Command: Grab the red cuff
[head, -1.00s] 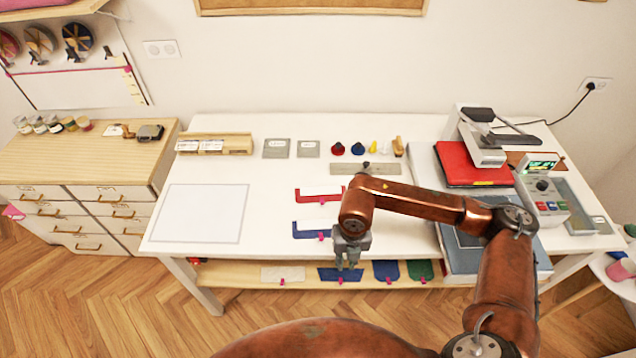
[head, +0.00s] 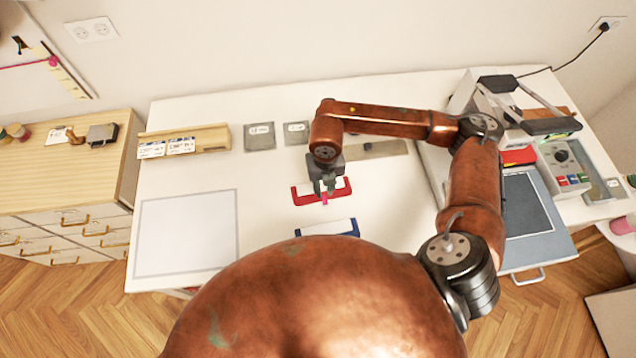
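The red cuff (head: 303,197) lies flat on the white table in the middle of the head view, a U-shaped piece with upturned ends. A small pink tab (head: 324,199) shows at its middle. My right gripper (head: 325,192) points down directly over the middle of the cuff, at the pink tab. Its two fingers look spread apart, and it covers part of the cuff. I cannot tell whether the fingertips touch it. My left gripper is not in view.
A blue piece (head: 325,229) lies just in front, partly hidden by my body. A pale square mat (head: 186,232) lies at left. A metal ruler (head: 385,150) lies behind. A heat press (head: 500,100) stands at right.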

